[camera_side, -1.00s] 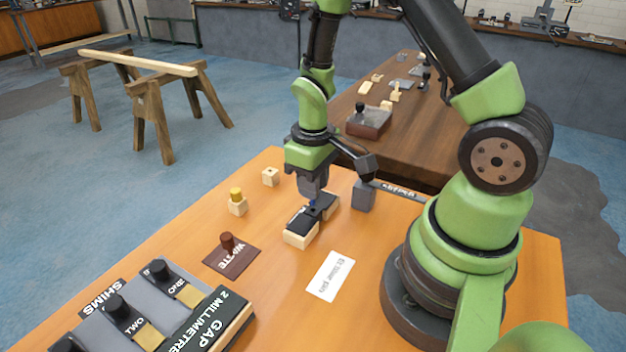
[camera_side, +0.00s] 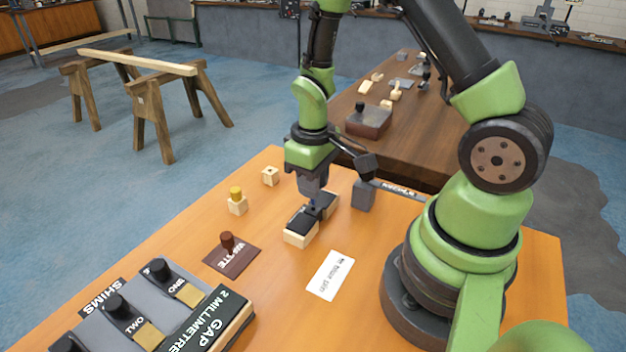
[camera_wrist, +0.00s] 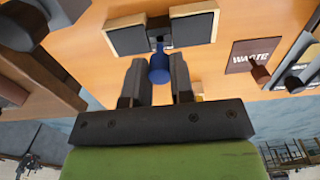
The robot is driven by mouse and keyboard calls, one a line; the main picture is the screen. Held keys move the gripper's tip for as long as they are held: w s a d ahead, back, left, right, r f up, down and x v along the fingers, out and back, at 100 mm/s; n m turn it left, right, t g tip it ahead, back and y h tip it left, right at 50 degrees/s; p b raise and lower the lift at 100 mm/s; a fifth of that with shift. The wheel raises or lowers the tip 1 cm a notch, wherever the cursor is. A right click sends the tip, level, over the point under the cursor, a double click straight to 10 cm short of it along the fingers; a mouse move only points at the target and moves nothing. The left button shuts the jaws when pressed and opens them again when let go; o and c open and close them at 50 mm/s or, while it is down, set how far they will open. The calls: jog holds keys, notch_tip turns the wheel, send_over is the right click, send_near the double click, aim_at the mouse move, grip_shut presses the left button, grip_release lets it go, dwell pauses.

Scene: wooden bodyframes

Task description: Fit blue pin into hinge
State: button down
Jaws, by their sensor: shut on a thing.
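The blue pin (camera_wrist: 159,68) shows in the wrist view between the fingertips of my gripper (camera_wrist: 158,78), which is shut on it. The pin's far end points at the middle of the hinge (camera_wrist: 157,33), a dark part with black plates on pale wooden blocks. In the side view the hinge (camera_side: 312,213) lies on the orange table, with my gripper (camera_side: 311,194) right above it. The pin is mostly hidden there. Whether its tip is inside the hinge or only against it, I cannot tell.
A grey block (camera_side: 363,195) stands close to the right of the hinge. A brown WASTE plate (camera_side: 231,259) with a knob and a white card (camera_side: 330,276) lie nearer the front. Small wooden blocks, one with a yellow peg (camera_side: 237,202), stand to the left.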

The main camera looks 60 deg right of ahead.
aim_at(313, 204)
jog(key=shift+f, duration=1.95)
jog(key=c, duration=0.9)
grip_release()
notch_tip(313, 204, up, 10)
jog(key=shift+r, duration=0.1)
jog(key=s+a+r+m+t, duration=0.1)
jog(key=s+a+r+t, duration=0.1)
jog(key=r, duration=0.3)
jog(key=s+a+r+m+t+y, duration=0.1)
jog(key=s+a+r+t, duration=0.1)
jog(key=s+r, duration=0.3)
jog(key=s+a+r+m+t+y, duration=0.1)
jog(key=s+a+r+m+t, duration=0.1)
jog(key=r, duration=0.5)
jog(key=shift+s+a+r+t, duration=0.2)
jog(key=shift+s+a+t, duration=0.4)
jog(key=shift+s+a, duration=0.3)
